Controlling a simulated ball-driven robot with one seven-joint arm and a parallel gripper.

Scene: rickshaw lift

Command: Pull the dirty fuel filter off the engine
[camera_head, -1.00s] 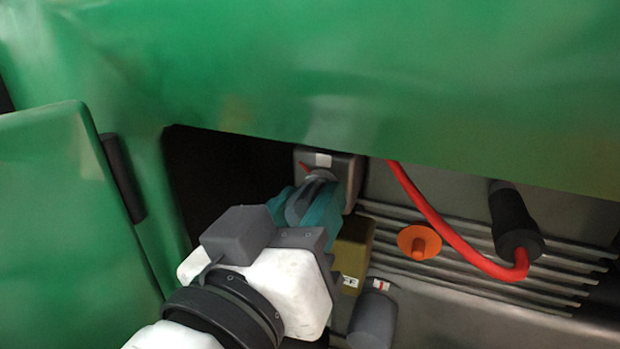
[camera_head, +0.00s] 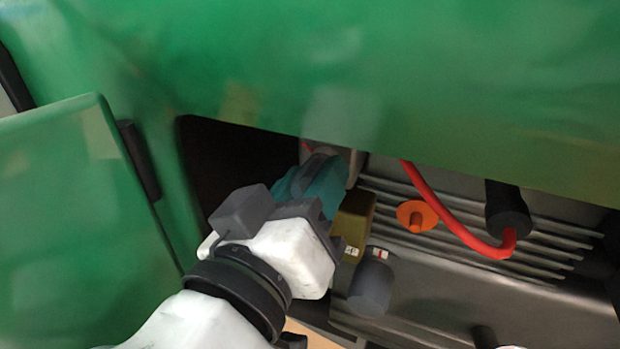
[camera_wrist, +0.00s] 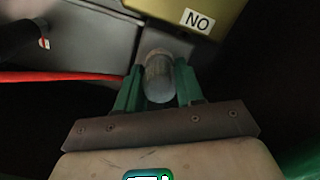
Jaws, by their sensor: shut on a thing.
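The fuel filter (camera_wrist: 160,80) shows in the wrist view as a cloudy grey cylinder between my gripper's two green fingers. My gripper (camera_wrist: 158,86) is shut on it. The filter's far end is by a grey block (camera_wrist: 180,42) of the engine; I cannot tell whether they still touch. In the head view, my gripper (camera_head: 322,178) reaches into the engine bay just under the green body edge. Its teal fingers and the overhanging panel hide most of the filter and grey block there. The engine (camera_head: 450,285) is grey and ribbed.
A yellow-brown box (camera_head: 352,225) sits close right of my gripper, above a dark grey cylinder (camera_head: 371,288). An orange cap (camera_head: 415,214) and a red cable (camera_head: 440,210) with a black plug (camera_head: 508,212) lie further right. A green door (camera_head: 75,210) stands open at left.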

